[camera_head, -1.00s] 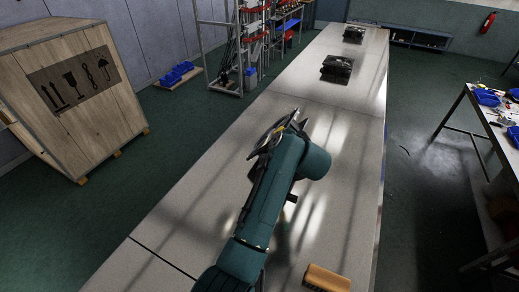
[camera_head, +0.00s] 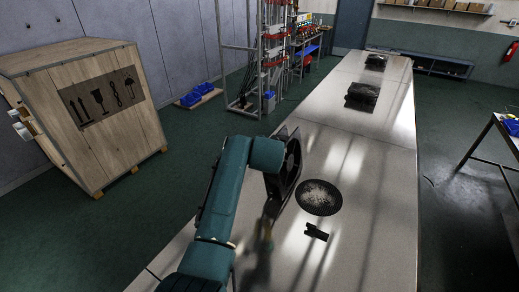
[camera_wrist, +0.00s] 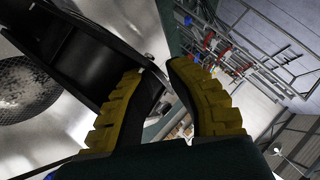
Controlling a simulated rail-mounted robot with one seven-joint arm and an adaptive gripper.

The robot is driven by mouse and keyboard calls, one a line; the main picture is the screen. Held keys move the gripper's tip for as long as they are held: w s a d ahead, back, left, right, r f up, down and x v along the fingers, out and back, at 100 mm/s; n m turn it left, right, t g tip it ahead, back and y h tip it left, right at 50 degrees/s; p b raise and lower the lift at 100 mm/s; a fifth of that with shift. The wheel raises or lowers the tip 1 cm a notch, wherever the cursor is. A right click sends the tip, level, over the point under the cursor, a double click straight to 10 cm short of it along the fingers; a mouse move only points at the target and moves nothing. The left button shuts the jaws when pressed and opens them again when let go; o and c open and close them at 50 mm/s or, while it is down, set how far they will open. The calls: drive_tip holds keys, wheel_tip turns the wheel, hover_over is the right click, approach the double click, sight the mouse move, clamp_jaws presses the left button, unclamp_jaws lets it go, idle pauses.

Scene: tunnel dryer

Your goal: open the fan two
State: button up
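A black fan unit (camera_head: 285,165) stands tilted up on the long light-grey dryer top (camera_head: 370,170), beside a round, mesh-covered opening (camera_head: 318,197). The mesh also shows at the left in the wrist view (camera_wrist: 30,88), with the black fan frame (camera_wrist: 88,55) beside it. My gripper (camera_wrist: 160,70) has its two yellow-padded fingers apart, close to the frame's corner. I see no clear grip on it. In the head view my gripper is hard to make out beside the fan.
Two more black fan units, a nearer one (camera_head: 362,96) and a farther one (camera_head: 375,62), lie on the dryer top. A small black piece (camera_head: 316,231) is near the opening. A wooden crate (camera_head: 90,120) and a metal rack (camera_head: 240,55) stand left; a table (camera_head: 495,135) stands right.

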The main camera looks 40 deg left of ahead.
drive_tip(key=shift+o, duration=0.9)
drive_tip(key=shift+w+d+f, duration=0.1)
drive_tip(key=shift+d+f, duration=0.5)
drive_tip(key=shift+f, duration=0.35)
drive_tip(key=shift+a+r, duration=0.1)
drive_tip(key=shift+r, duration=0.35)
drive_tip(key=shift+s+r+p, duration=0.2)
drive_tip(key=shift+r+p, duration=0.5)
drive_tip(key=shift+p, duration=0.2)
drive_tip(key=s+d+r+p, duration=0.1)
drive_tip(key=s+r+p, duration=0.5)
drive_tip(key=s+r, duration=0.6)
drive_tip(key=shift+s+r, duration=0.4)
drive_tip(key=shift+r, duration=0.1)
drive_tip(key=shift+d, duration=0.1)
drive_tip(key=v, duration=1.2)
